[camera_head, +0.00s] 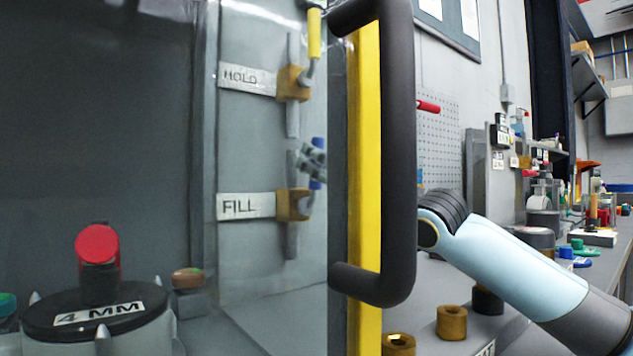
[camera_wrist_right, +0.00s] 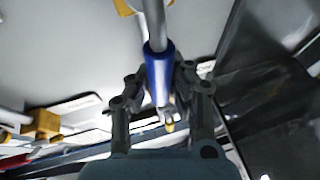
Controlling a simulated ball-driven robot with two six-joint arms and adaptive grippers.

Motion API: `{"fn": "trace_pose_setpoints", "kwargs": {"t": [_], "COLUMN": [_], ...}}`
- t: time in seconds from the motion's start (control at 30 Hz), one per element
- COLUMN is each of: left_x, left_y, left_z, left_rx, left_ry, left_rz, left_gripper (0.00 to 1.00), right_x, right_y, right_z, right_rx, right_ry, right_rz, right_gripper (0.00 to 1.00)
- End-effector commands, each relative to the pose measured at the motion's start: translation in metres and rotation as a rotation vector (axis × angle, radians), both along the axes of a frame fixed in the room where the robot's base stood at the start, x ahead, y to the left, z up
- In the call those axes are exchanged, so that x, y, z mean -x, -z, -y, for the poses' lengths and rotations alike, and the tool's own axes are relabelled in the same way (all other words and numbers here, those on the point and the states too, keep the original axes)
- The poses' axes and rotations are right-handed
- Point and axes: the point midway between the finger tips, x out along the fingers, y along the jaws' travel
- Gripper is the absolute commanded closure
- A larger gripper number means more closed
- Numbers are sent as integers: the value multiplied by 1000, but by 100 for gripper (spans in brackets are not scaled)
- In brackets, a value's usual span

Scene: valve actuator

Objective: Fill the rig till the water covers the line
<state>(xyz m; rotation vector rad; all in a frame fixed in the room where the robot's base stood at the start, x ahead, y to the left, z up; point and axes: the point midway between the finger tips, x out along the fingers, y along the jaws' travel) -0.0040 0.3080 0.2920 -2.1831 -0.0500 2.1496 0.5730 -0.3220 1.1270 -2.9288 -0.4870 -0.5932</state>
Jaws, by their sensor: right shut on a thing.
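The FILL label (camera_head: 240,206) sits beside a brass valve (camera_head: 293,205) on a grey pipe. Its blue handle (camera_head: 317,183) points upward from the valve. My right gripper (camera_head: 312,160) is at this handle, partly hidden behind the door edge. In the right wrist view the blue handle (camera_wrist_right: 158,72) lies between the fingers of my right gripper (camera_wrist_right: 160,90), which is shut on it. Above is the HOLD label (camera_head: 247,79) with a brass valve (camera_head: 292,83) and a yellow handle (camera_head: 314,34). I cannot make out any water or line. My left gripper is not in view.
A yellow door edge (camera_head: 368,120) with a big dark pull handle (camera_head: 399,150) stands between the valves and my right arm. A round part marked 4 MM (camera_head: 98,316) with a red knob (camera_head: 97,245) is lower left. Brass parts (camera_head: 451,322) stand on the bench at right.

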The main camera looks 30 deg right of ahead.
Motion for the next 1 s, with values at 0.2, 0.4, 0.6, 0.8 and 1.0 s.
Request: {"fn": "trace_pose_setpoints", "kwargs": {"t": [0.2, 0.4, 0.6, 0.8, 1.0], "left_x": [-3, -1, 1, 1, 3], "left_y": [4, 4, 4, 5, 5], "left_z": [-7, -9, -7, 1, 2], "left_rx": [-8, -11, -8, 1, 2], "left_ry": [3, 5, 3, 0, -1], "left_rz": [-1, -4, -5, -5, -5], "left_gripper": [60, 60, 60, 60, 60], "right_x": [0, 1, 0, 0, 0], "right_y": [2, 2, 2, 2, 1], "right_z": [0, 0, 0, 0, 1], "right_rx": [18, 18, 18, 20, 21], "right_ry": [-4, -3, -4, -1, -1], "right_rz": [-3, -3, -4, -2, -2], "right_gripper": [100, 100, 78, 56, 56]}}
